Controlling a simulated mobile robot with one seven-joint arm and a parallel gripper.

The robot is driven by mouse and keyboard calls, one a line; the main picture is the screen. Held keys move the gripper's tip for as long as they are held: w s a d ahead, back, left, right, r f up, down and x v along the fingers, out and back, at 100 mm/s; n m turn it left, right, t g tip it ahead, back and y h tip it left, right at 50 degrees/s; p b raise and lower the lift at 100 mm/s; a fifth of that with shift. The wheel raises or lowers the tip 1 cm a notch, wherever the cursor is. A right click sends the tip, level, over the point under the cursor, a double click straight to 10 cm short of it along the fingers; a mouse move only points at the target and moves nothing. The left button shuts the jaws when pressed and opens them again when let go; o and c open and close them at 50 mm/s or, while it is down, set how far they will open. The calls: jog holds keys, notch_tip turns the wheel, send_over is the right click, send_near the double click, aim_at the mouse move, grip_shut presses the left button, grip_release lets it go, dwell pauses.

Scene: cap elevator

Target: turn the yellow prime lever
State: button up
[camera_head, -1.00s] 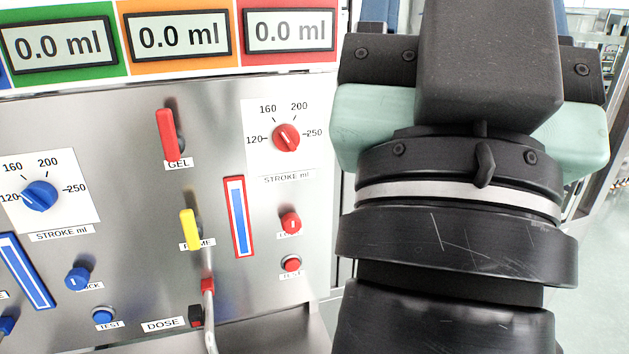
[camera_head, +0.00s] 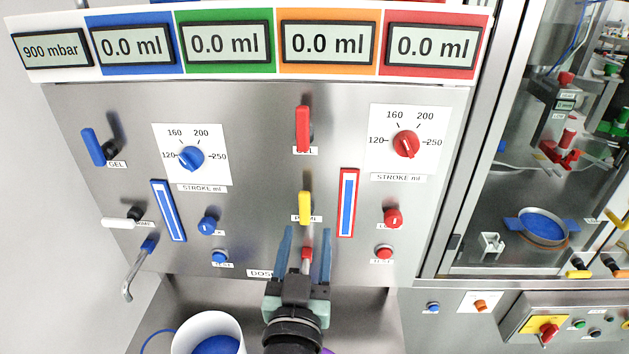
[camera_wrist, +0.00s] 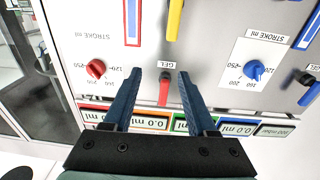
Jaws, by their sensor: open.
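The yellow prime lever (camera_head: 305,207) stands upright on the steel panel, below the red gel lever (camera_head: 303,129). Its label is partly covered by it. My gripper (camera_head: 306,236) is open and empty in front of the panel, its blue fingers pointing up just below the yellow lever. A small red part (camera_head: 307,254) shows between the fingers. The wrist view is upside down: the yellow lever (camera_wrist: 175,18) is at the top, beyond the fingertips (camera_wrist: 158,75), and the red gel lever (camera_wrist: 165,90) appears between the fingers. I see no contact with the yellow lever.
A red stroke knob (camera_head: 406,144) and a red-framed gauge (camera_head: 348,203) are right of the lever. A blue knob (camera_head: 191,158) and a blue gauge (camera_head: 168,211) are left. A white bucket (camera_head: 208,326) stands below left. A glass cabinet is at right.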

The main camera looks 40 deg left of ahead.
aim_at(304, 199)
jog(key=shift+g, duration=0.4)
jog(key=p+x, duration=0.1)
jog(key=x, duration=0.3)
jog(key=a+f+p+x, duration=0.1)
jog(key=x, duration=0.3)
jog(key=s+f+p+x, duration=0.1)
jog(key=p+x, duration=0.1)
jog(key=x, duration=0.2)
jog(key=shift+w+a+f, duration=0.15)
jog(key=shift+w+a, duration=0.15)
jog(key=shift+a, duration=0.05)
grip_shut()
